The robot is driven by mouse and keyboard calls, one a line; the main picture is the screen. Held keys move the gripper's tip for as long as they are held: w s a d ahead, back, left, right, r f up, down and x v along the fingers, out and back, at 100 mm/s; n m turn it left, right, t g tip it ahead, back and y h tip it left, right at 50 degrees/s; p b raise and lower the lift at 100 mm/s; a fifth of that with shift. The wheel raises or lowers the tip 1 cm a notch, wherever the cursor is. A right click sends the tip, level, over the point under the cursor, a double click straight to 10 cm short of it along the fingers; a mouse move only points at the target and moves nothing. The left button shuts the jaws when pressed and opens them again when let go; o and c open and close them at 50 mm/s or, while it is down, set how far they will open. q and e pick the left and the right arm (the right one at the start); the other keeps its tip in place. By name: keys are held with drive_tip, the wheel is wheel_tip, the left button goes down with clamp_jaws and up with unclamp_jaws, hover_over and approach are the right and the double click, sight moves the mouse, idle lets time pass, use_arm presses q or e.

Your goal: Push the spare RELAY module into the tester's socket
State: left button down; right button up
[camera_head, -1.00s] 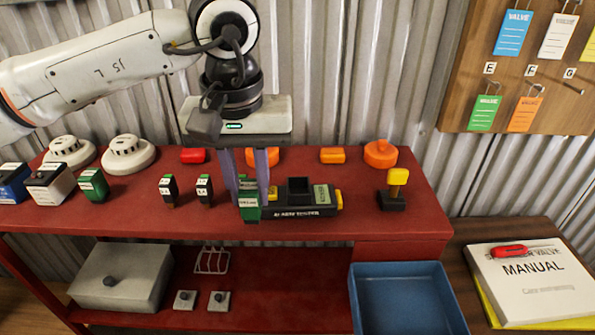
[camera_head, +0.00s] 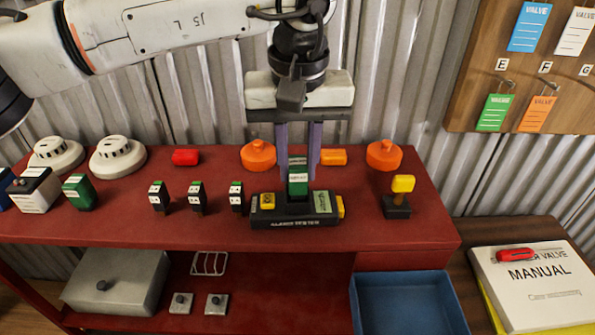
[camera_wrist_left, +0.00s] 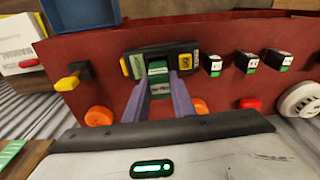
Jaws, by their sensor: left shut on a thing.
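The green RELAY module (camera_head: 298,184), with white labels, is upright between the fingers of my left gripper (camera_head: 298,172). The fingers are shut on its sides. The black tester (camera_head: 275,222) lies directly below on the red bench, with yellow parts and a pale green label. The module's lower end is over the tester's socket and hides it; I cannot tell how deep it sits, if at all. The left wrist view also shows the module (camera_wrist_left: 158,78) between the fingers, in line with the tester (camera_wrist_left: 137,66). My right gripper is not in view.
Several small dark modules (camera_head: 197,197) stand left of the tester on the red bench (camera_head: 360,229). A yellow-topped switch (camera_head: 402,185) stands to its right. Orange round caps (camera_head: 383,155) lie behind. A blue bin (camera_head: 410,300) sits below.

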sight(298, 167)
use_arm(q)
drive_tip(key=shift+f, duration=1.05)
drive_tip(key=c, duration=1.5)
unclamp_jaws()
drive_tip(key=shift+f, duration=0.15)
drive_tip(key=shift+r, duration=0.35)
drive_tip(key=r, duration=0.4)
drive_tip(key=s+r, duration=0.1)
drive_tip(key=r, duration=0.6)
drive_tip(key=shift+s+r, duration=0.2)
drive_tip(key=shift+r, duration=0.1)
